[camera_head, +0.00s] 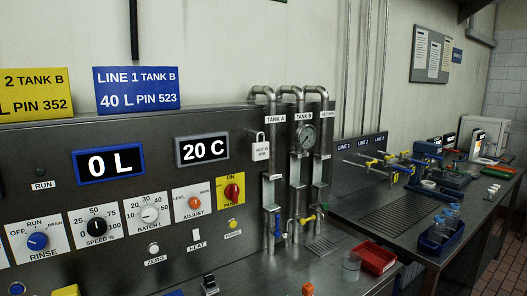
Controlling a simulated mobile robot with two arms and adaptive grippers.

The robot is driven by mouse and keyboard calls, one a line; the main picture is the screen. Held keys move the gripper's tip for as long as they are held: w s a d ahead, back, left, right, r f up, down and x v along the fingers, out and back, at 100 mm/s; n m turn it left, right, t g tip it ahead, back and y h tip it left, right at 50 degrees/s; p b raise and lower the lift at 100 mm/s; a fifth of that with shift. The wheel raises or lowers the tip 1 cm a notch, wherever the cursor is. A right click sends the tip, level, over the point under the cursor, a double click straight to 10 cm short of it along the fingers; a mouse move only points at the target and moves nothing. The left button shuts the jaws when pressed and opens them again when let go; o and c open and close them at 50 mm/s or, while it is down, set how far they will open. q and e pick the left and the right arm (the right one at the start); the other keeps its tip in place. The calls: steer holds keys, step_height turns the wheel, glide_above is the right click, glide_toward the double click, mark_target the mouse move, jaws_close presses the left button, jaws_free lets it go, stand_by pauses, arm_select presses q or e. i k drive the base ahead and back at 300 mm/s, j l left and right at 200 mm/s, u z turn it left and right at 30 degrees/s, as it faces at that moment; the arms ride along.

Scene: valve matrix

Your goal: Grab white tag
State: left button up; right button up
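A white tag (261,148) shaped like a padlock hangs on the steel control panel, right of the "20 C" display (202,149). It bears small dark text, which seems to read "NOT IN USE". It hangs left of the vertical pipes (275,185) under the "TANK A" label. Neither of my grippers shows in the head view, and nothing covers the tag.
The panel carries knobs, including a red one (232,192), and a "0 L" display (109,164). A pressure gauge (306,138) sits on the pipes. A red tray (374,260) and a clear cup (351,266) stand on the counter. A blue bottle rack (438,240) is farther right.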

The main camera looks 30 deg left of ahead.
mark_target(260, 150)
steer(key=i+l+u, duration=0.1)
steer(key=u, duration=0.35)
steer(key=i+l+u, duration=0.1)
steer(key=u, duration=0.3)
steer(key=i+l+u, duration=0.15)
steer(key=u, duration=0.3)
